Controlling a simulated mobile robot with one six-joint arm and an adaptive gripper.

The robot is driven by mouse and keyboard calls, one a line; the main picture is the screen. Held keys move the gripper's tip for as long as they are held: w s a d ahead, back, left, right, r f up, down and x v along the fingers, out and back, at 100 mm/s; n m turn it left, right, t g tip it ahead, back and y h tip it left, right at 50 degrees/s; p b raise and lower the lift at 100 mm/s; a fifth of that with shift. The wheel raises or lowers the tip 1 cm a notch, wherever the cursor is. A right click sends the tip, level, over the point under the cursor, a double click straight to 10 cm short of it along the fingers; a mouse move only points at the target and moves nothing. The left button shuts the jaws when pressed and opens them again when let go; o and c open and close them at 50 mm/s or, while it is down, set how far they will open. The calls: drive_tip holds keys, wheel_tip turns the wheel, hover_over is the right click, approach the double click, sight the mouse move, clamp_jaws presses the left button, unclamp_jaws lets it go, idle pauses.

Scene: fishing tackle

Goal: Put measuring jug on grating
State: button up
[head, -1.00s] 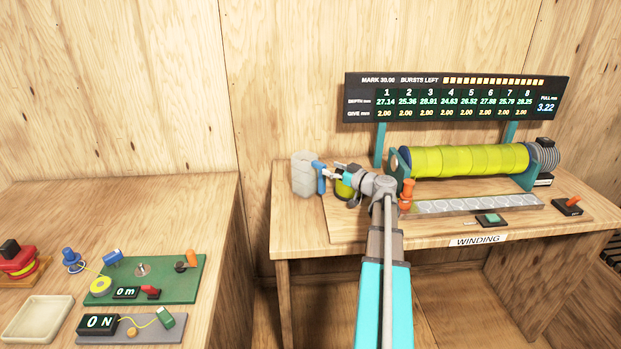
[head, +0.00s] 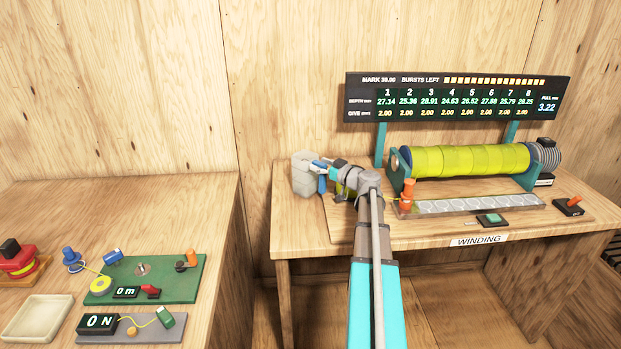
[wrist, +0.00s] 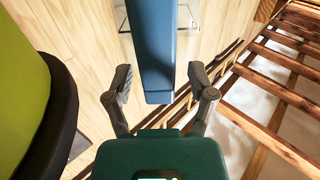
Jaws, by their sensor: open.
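The measuring jug (head: 303,174) is a pale, translucent vessel standing at the left end of the winding bench. Its blue handle (wrist: 153,45) faces my arm. My gripper (head: 326,166) is at the handle's side of the jug. In the wrist view my gripper (wrist: 158,80) is open, with one finger on each side of the blue handle and visible gaps between. The jug's clear body is mostly out of the wrist view. A slatted wooden grating (wrist: 275,85) shows low at the right of the wrist view; dark slats also show at the head view's right edge (head: 611,268).
A yellow-green spool with a dark rim (wrist: 25,85) is close on the left in the wrist view. The bench (head: 400,236) also carries a yellow-wound drum (head: 465,160), a display board (head: 455,98) and switches. A separate bench with tackle stands at left.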

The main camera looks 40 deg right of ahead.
idle(0.6)
clamp_jaws()
